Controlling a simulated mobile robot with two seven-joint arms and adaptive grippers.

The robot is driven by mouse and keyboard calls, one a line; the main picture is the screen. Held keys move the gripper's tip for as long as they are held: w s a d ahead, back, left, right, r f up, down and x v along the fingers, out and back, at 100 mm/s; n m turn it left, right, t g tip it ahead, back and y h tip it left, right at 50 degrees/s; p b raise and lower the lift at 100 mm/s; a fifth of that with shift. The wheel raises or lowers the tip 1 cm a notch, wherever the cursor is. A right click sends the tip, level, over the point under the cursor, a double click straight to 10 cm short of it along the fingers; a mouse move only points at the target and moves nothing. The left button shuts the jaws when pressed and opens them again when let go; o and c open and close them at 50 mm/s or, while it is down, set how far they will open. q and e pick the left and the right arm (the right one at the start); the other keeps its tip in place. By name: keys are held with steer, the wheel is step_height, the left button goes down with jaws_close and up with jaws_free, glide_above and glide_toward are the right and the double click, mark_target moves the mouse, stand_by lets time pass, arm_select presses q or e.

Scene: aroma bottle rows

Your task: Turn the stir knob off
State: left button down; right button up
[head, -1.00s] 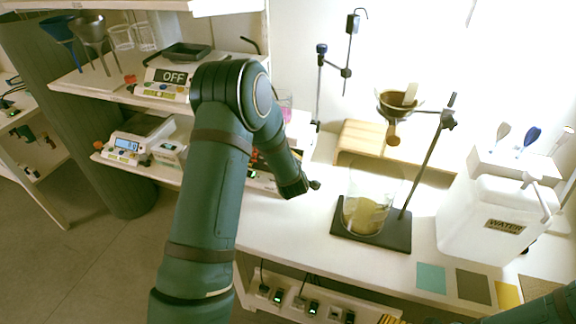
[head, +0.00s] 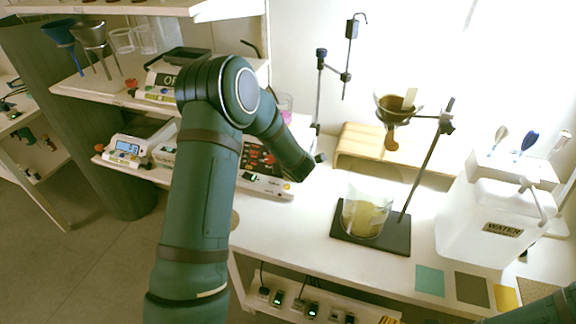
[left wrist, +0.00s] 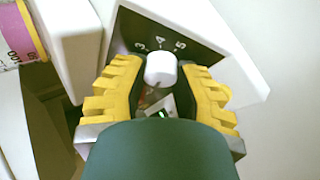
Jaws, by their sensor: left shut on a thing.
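A white knob (left wrist: 161,69) sits on a dark dial panel marked 3, 4 and 5 in the left wrist view. My left gripper (left wrist: 160,85) has its yellow ridged fingers on both sides of the knob and is shut on it. I cannot read a stir label on the panel. In the head view a white device (head: 265,185) with a black and red top stands partly behind my left arm. My right gripper is not in view; only part of the arm shows at the lower right.
A beaker of yellowish liquid (head: 366,217) stands on a dark stand base (head: 400,236) to the right. A white water container (head: 480,228) is at the far right. Scales (head: 130,150) sit on the shelves at left.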

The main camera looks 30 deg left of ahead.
arm_select(q)
steer(key=shift+a+n, duration=0.1)
steer(key=shift+n, duration=0.2)
stand_by(0.4)
steer(key=c, duration=0.7)
jaws_free()
steer(key=v, duration=1.2)
steer(key=shift+r, duration=0.1)
